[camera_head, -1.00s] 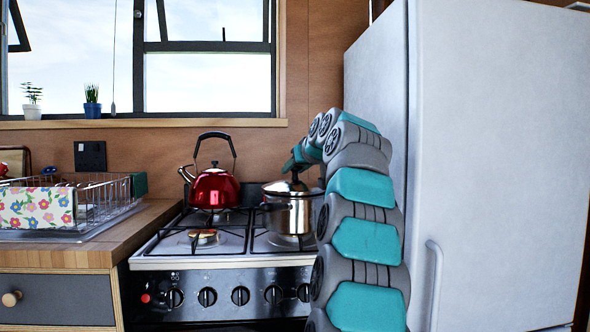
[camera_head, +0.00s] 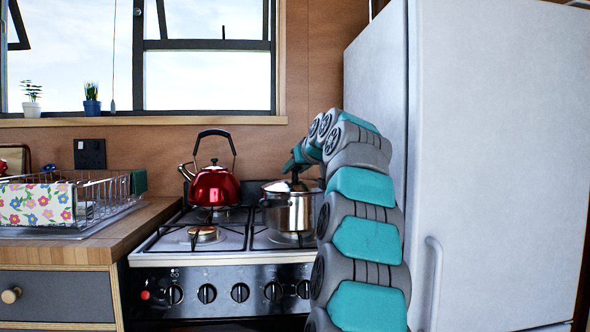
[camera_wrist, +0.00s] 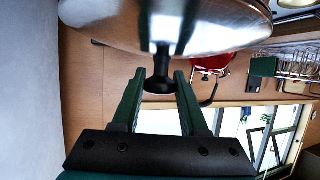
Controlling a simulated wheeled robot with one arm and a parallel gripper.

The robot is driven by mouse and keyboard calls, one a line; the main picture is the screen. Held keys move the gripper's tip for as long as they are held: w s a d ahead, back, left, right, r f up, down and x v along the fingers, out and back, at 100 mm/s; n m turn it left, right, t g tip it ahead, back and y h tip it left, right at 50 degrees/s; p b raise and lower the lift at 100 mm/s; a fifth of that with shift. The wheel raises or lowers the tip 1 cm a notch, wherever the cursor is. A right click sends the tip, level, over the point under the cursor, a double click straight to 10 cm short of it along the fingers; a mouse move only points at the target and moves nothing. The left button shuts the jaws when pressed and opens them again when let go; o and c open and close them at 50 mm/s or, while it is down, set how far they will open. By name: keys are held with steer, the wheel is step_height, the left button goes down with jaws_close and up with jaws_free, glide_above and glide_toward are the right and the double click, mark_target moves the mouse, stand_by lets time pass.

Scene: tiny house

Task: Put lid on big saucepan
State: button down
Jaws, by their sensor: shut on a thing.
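The big saucepan (camera_head: 287,211), shiny steel, stands on the right side of the stove. Its lid (camera_head: 290,187) is level at the pan's rim; I cannot tell whether it rests fully on it. In the wrist view the steel lid (camera_wrist: 190,30) fills the top, with its dark knob (camera_wrist: 160,60) pointing at my gripper (camera_wrist: 158,80). The two green fingers are shut on the knob. In the head view my gripper (camera_head: 295,172) is above the lid, partly hidden by my arm. The pan's right side is also behind my arm.
A red kettle (camera_head: 213,187) stands on the stove (camera_head: 160,245) just left of the saucepan. A white fridge (camera_head: 490,170) is close on the right. A dish rack (camera_head: 105,198) stands on the wooden counter (camera_head: 150,215) at left.

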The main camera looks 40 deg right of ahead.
stand_by(0.3)
steer(key=shift+c, duration=1.8)
jaws_free()
steer(key=shift+o, duration=0.4)
steer(key=shift+o, duration=1.4)
steer(key=shift+r, duration=0.1)
steer(key=shift+r+p, duration=2.8)
steer(key=shift+r, duration=0.55)
